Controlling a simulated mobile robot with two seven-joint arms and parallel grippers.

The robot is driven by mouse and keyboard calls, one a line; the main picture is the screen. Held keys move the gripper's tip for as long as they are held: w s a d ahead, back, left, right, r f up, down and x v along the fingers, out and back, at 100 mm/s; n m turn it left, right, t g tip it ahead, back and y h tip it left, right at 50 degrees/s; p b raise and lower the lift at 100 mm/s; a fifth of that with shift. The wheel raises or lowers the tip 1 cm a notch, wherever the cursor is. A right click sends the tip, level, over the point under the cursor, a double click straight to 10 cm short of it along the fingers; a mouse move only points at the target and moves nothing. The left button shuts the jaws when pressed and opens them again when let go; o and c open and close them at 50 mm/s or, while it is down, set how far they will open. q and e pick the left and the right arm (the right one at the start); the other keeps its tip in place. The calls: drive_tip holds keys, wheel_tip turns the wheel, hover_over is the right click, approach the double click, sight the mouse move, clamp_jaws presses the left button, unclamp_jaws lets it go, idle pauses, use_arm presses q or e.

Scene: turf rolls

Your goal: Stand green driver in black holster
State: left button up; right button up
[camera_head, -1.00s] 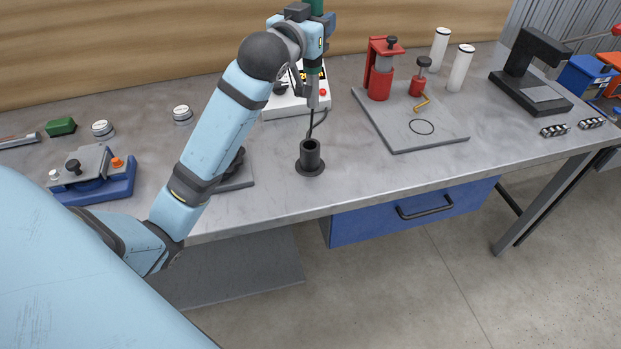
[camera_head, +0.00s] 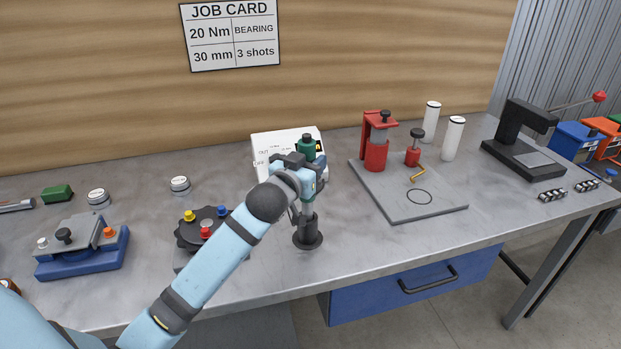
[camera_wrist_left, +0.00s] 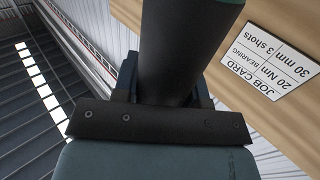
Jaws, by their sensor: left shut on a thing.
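The green driver (camera_head: 307,146) stands about upright in my left gripper (camera_head: 309,181), its green top showing above the jaws. In the left wrist view the jaws are shut on the driver's dark body (camera_wrist_left: 180,45), with a bit of green at the top edge. The black holster (camera_head: 307,238), a short tube on a round flange, stands on the bench directly below the gripper. The driver's lower end reaches the holster's mouth in the picture; my gripper partly hides it, and I cannot tell how deep it sits. My right gripper is not in view.
A white controller box (camera_head: 283,146) stands behind the gripper. A dark rotary fixture with coloured knobs (camera_head: 196,228) is left of the holster. A grey plate with a red press (camera_head: 435,207) lies to the right. Bench is clear between holster and front edge.

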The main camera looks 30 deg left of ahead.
use_arm(q)
drive_tip(key=shift+f, duration=2)
drive_tip(key=shift+f, duration=0.2)
drive_tip(key=o, duration=1)
drive_tip(key=shift+r, duration=0.1)
drive_tip(key=s+d+b, duration=0.1)
drive_tip(key=s, duration=1.1)
